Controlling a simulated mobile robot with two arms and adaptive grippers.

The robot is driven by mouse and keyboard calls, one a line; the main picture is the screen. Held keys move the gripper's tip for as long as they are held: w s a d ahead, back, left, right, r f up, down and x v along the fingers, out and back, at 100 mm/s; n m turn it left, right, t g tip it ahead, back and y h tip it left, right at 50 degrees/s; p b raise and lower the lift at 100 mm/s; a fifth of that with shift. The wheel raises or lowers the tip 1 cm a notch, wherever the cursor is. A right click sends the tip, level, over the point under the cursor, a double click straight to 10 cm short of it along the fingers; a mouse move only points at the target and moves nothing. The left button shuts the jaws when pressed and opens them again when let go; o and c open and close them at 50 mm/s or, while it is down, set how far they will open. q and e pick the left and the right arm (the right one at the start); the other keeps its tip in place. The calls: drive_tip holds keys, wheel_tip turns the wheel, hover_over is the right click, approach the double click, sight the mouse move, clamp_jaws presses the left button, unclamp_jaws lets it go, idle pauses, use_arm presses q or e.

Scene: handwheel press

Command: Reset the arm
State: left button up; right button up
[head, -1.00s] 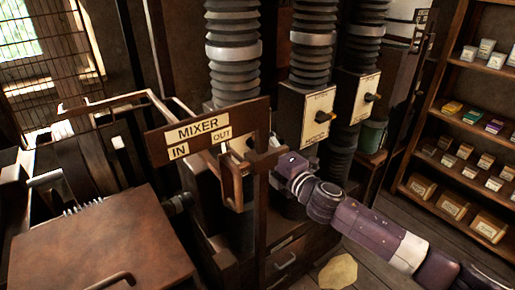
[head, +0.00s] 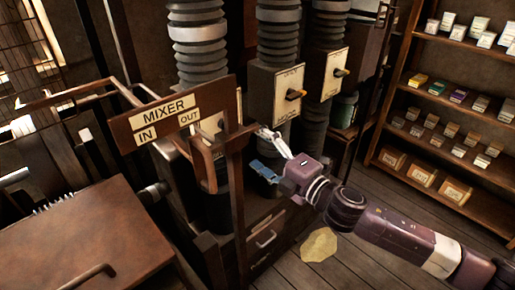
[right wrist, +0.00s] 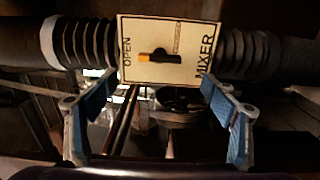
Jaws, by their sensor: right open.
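My right gripper (head: 262,152) is open and empty in the head view, to the right of the wooden post beside the MIXER IN/OUT sign (head: 165,115). Its two fingers, with blue pads, are spread. In the right wrist view the open gripper (right wrist: 160,86) frames the lower part of a cream plate (right wrist: 190,75) marked OPEN and MIXER. A dark knob with an orange end (right wrist: 158,57) sits on that plate, turned toward OPEN. Nothing is between the fingers. My left gripper is not in view.
Two similar switch plates (head: 285,92) (head: 337,75) hang on dark ribbed pipes. A wooden cabinet (head: 262,238) stands below the gripper. A shelf with small boxes (head: 440,158) stands at right, with open floor before it. A brown table (head: 90,235) is at left.

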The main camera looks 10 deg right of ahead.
drive_tip(key=shift+f, duration=0.1)
idle(0.3)
